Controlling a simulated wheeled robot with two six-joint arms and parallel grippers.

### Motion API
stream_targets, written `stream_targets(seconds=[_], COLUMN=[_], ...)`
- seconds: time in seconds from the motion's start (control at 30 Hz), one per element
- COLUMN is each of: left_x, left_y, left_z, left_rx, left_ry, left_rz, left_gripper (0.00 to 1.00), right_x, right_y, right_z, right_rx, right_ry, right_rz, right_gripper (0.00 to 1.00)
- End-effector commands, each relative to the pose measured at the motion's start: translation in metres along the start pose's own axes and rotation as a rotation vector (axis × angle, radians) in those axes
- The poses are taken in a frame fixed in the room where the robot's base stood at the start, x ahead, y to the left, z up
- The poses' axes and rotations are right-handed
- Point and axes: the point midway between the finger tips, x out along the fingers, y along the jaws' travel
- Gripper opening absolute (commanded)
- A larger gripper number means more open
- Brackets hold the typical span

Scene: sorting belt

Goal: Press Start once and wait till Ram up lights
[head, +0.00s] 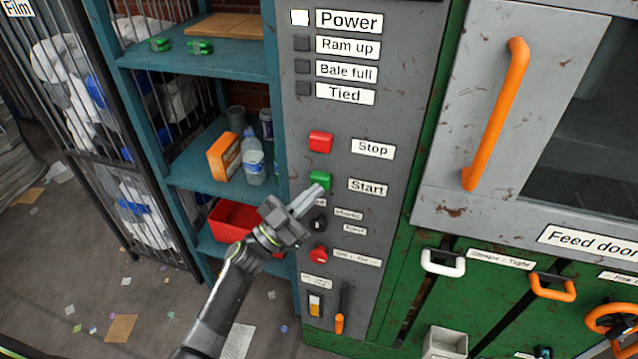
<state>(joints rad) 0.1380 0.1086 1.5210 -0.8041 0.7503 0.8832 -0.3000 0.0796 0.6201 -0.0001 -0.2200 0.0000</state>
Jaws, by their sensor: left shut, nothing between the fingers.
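The green Start button (320,179) sits on the grey control panel, left of its Start label (368,187). My left gripper (316,192) is shut and empty. Its fingertips are just below the Start button and overlap its lower edge in the view; I cannot tell whether they touch it. The Ram up lamp (302,44) is dark. The Power lamp (299,18) above it is lit white. The Bale full lamp (302,67) and the Tied lamp (303,89) are dark. My right gripper is not in view.
A red Stop button (320,141) is just above Start. A teal shelf (200,180) stands left. The feed door's orange handle (497,113) is at right.

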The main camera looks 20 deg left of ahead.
Motion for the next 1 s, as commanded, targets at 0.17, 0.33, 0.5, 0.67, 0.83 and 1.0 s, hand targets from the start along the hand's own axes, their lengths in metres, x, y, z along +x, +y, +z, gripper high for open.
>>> stream_targets(seconds=[0.17, 0.33, 0.5, 0.67, 0.83, 1.0], left_x=[0.0015, 0.003, 0.0046, 0.0062, 0.0072, 0.0072], left_y=[-0.0013, -0.0023, -0.0034, -0.0045, -0.0052, -0.0051], left_z=[0.0014, 0.0023, 0.0031, 0.0039, 0.0045, 0.0044], left_rx=[0.0, 0.0, 0.001, 0.001, 0.001, 0.001], left_ry=[0.0, 0.0, 0.001, 0.001, 0.001, 0.001], left_rz=[0.0, 0.0, 0.0, 0.0, 0.0, 0.0], left_gripper=[0.0, 0.0, 0.0, 0.0, 0.0, 0.0], right_x=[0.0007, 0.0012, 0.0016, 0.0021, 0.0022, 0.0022], right_y=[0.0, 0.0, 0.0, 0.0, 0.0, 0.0], right_z=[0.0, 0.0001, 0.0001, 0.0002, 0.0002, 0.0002], right_rx=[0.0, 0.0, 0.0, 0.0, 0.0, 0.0], right_ry=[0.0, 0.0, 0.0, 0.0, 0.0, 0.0], right_rz=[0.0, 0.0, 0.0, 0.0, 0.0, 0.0], right_gripper=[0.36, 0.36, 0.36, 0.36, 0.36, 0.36])
